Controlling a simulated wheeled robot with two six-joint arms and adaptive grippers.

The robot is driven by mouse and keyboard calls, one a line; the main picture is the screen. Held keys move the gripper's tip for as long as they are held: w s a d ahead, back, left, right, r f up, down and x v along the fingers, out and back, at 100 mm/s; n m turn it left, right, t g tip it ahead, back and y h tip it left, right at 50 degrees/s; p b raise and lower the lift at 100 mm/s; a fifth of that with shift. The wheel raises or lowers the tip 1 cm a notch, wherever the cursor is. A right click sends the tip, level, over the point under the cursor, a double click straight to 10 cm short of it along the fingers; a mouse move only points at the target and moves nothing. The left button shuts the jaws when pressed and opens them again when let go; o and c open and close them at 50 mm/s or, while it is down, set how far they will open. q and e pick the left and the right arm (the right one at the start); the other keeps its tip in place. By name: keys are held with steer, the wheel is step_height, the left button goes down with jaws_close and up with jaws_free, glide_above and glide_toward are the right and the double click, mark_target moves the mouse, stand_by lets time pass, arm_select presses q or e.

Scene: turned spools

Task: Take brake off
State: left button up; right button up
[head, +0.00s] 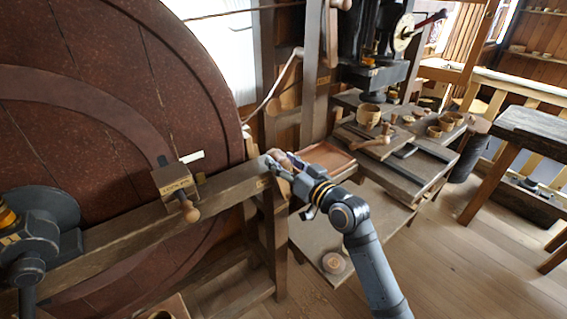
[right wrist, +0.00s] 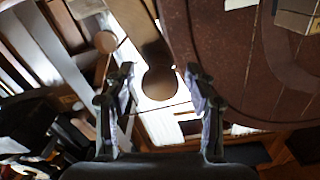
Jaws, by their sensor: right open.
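A large dark red wheel (head: 110,125) fills the left of the head view, with a wooden beam (head: 130,232) across its front. A labelled wooden block (head: 172,179) with a turned wooden handle (head: 190,211) sits on the beam; I cannot read the label for certain. My right gripper (head: 281,163) is at the beam's right end, by a post. In the right wrist view the right gripper (right wrist: 160,76) is open, with a round brown wooden knob (right wrist: 160,84) between its fingers, apparently untouched. Which part is the brake I cannot tell surely.
A wooden tray (head: 327,160) lies just right of my right gripper. Behind it a bench (head: 400,170) holds several wooden cups (head: 369,115). Upright posts (head: 312,75) stand behind the gripper. Open plank floor (head: 450,265) lies at the lower right.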

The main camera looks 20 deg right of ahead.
jaws_close()
stand_by(0.3)
arm_select(q)
steer(key=shift+s, duration=0.1)
